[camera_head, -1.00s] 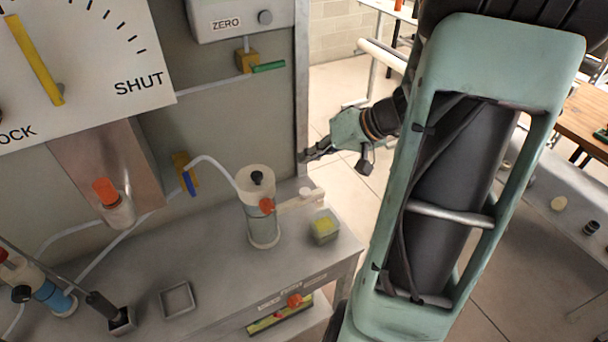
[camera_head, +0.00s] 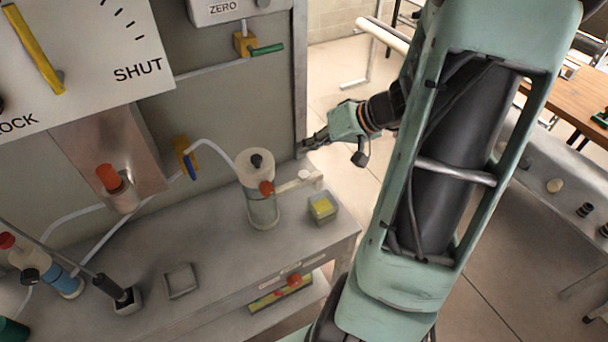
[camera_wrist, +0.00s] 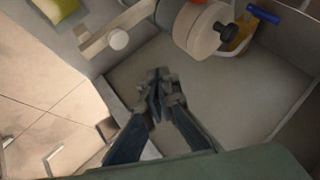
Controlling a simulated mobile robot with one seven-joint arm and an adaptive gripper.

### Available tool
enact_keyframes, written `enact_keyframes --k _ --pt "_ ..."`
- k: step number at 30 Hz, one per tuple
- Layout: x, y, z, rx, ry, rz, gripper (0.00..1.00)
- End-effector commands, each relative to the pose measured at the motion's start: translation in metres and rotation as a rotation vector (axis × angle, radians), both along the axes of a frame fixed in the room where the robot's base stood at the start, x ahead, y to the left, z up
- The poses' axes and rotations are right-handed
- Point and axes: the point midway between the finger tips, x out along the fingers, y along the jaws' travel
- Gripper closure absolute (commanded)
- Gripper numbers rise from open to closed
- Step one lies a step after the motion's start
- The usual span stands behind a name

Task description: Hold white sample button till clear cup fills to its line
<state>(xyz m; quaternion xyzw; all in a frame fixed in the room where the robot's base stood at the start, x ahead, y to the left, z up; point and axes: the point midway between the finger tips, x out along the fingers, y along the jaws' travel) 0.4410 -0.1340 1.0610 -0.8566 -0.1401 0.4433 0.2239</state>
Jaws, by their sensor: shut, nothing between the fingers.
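A pale cylinder (camera_head: 262,205) with a black top knob and a red side knob stands on the grey bench. A pale side arm (camera_head: 290,186) with a small white button (camera_head: 304,174) juts from its right. In the wrist view the white button (camera_wrist: 118,39) is at upper left. A small square container (camera_head: 322,209) with yellow on top stands below the arm's end. I cannot tell a clear cup or its fill line for sure. My gripper (camera_head: 306,146) is shut and empty by the panel's right edge, apart from the button. Its fingertips (camera_wrist: 160,80) show below the cylinder in the wrist view.
A grey upright panel (camera_head: 225,120) rises behind the bench (camera_head: 215,250). An orange-capped cup (camera_head: 118,190), blue-liquid cylinder (camera_head: 62,280) and empty square tray (camera_head: 181,281) are to the left. Open floor lies right of the bench.

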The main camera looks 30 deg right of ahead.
Motion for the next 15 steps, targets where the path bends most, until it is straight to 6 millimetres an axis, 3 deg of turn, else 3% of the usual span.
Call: enact_keyframes --k 7,15 --pt "0.000 0.000 -0.042 0.001 0.000 -0.001 1.00" --pt "0.000 0.000 -0.059 -0.001 -0.001 0.000 1.00"
